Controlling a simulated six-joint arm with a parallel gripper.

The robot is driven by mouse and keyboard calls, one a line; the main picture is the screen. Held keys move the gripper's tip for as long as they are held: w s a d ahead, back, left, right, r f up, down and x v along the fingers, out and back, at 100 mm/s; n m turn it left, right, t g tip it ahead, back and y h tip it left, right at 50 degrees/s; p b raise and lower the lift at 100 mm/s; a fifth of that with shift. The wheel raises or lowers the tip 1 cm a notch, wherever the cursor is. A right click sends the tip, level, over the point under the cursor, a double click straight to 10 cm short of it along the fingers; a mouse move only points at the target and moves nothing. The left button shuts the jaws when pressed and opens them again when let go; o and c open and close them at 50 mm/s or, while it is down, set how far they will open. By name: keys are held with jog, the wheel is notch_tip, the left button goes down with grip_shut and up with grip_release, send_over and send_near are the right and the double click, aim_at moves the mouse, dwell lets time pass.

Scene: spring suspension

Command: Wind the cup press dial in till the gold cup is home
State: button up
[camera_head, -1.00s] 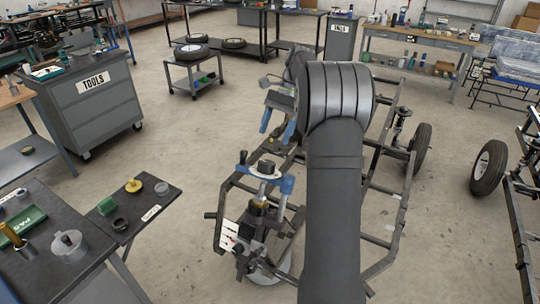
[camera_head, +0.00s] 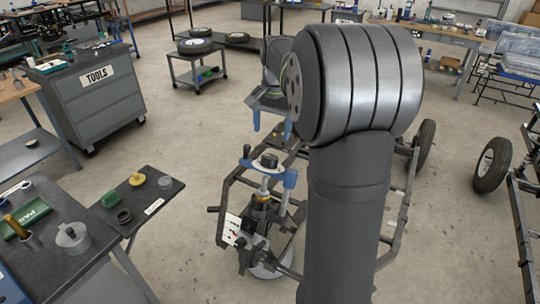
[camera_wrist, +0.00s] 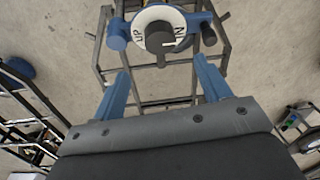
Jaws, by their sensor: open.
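The cup press dial (camera_head: 266,162) is a white disc with a dark knob on top of a blue press frame (camera_head: 288,180). In the wrist view the dial (camera_wrist: 160,28) shows lettering that seems to read "UP" and "IN", with its dark knob over it. The gold cup (camera_head: 262,197) shows below the dial on the press; whether it is seated cannot be told. My gripper (camera_head: 269,118) is open and empty, with blue fingers above and behind the dial in the head view. In the wrist view my gripper (camera_wrist: 166,80) has its fingers apart, short of the dial.
The press stands on a tubular chassis frame (camera_head: 222,208) with a white marked card (camera_head: 231,230) beside it. A small side table (camera_head: 165,190) at left holds a yellow part (camera_head: 137,179) and rings. Floor between table and chassis is clear.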

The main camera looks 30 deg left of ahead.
aim_at(270, 157)
jog(key=f, duration=1)
jog(key=shift+a+f, duration=0.25)
jog(key=shift+a, duration=0.05)
jog(key=c, duration=1)
